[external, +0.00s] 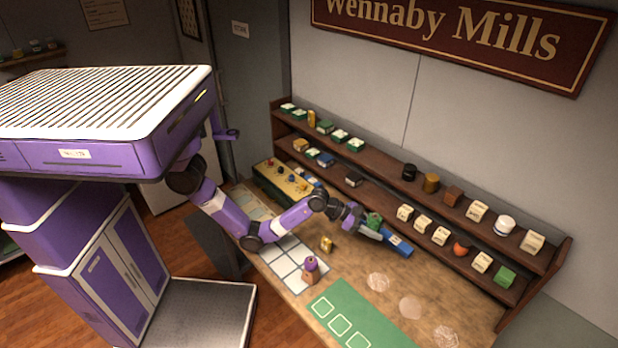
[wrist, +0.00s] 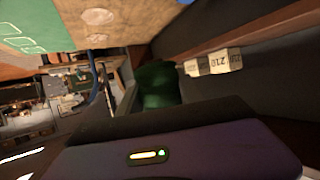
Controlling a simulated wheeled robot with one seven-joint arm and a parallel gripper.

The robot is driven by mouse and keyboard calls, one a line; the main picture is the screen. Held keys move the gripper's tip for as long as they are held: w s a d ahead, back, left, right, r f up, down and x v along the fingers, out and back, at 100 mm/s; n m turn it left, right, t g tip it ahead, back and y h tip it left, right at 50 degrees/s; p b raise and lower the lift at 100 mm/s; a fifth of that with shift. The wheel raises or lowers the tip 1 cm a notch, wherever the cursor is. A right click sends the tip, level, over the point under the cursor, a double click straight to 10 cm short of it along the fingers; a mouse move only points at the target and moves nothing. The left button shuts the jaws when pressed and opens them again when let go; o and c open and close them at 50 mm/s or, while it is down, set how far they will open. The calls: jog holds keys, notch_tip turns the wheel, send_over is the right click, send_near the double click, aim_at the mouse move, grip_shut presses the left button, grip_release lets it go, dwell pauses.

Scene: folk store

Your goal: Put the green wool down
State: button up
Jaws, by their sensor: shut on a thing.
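The green wool (external: 374,220) is a small dark green bundle at the end of my arm, just in front of the back shelf. It also shows as a dark green rounded shape in the wrist view (wrist: 158,84). My gripper (external: 371,228) is shut on it above the back part of the counter (external: 345,263). The wool is partly hidden by my gripper, and its exact height over the counter is hard to tell.
The two-tier shelf (external: 385,177) behind holds several labelled blocks and jars. A purple-topped item (external: 310,268), a yellow item (external: 326,243), a white grid (external: 280,262) and a green mat (external: 375,327) are on the counter.

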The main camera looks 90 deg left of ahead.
jog(key=a+m+h+b, duration=0.1)
jog(key=a+h, duration=0.1)
jog(key=a, duration=0.5)
jog(key=m+g+h+b, duration=0.1)
jog(key=m+g+h, duration=0.5)
jog(key=m, duration=0.2)
send_over(353, 253)
notch_tip(353, 253, down, 19)
jog(key=shift+d+f+p, duration=0.1)
jog(key=shift+p, duration=0.45)
jog(key=shift+f, duration=0.15)
jog(key=o, duration=1.3)
